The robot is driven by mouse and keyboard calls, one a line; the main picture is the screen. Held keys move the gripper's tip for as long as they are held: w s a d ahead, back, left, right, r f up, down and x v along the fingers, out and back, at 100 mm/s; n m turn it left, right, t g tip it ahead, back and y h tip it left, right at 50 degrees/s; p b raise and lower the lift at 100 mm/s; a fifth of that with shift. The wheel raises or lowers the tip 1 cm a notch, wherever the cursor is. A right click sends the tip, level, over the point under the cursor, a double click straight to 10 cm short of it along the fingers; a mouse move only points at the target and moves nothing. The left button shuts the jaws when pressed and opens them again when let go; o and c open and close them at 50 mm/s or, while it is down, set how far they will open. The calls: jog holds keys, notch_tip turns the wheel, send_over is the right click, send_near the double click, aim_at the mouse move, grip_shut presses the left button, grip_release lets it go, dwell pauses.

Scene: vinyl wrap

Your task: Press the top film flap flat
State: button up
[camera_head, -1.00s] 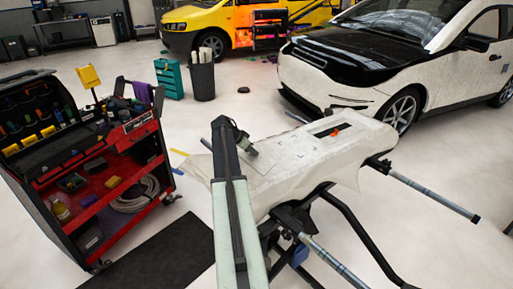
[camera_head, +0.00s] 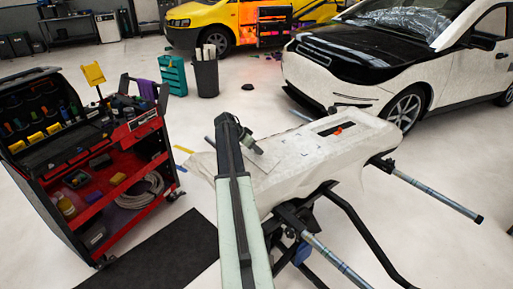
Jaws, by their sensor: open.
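A white film-covered panel (camera_head: 320,160) lies on a stand with black arms and grey bars. Film hangs loosely past its left end. A loose sheet of film (camera_head: 262,163) shows on the panel's left part, close to my gripper; whether this is the top flap I cannot tell. My arm reaches up from the bottom of the picture, and my gripper (camera_head: 252,146) is at its far end, over the panel's left part. The gripper is small here; its jaws look empty and apart. I cannot tell whether it touches the film. My arm hides part of the panel's left end.
A red and black tool cart (camera_head: 95,165) stands at the left, with a dark mat (camera_head: 170,252) beside it. A grey bin (camera_head: 205,76) and teal drawers (camera_head: 173,75) are behind. A white and black car (camera_head: 400,65) stands at the back right. An orange item (camera_head: 338,131) lies in the panel's dark slot.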

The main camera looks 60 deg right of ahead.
jog(key=p+v, duration=0.4)
jog(key=v, duration=0.2)
jog(key=shift+s+a+r+p, duration=0.1)
jog(key=shift+r+p, duration=0.2)
jog(key=shift+r, duration=0.1)
jog(key=shift+a, duration=0.1)
jog(key=shift+f, duration=0.1)
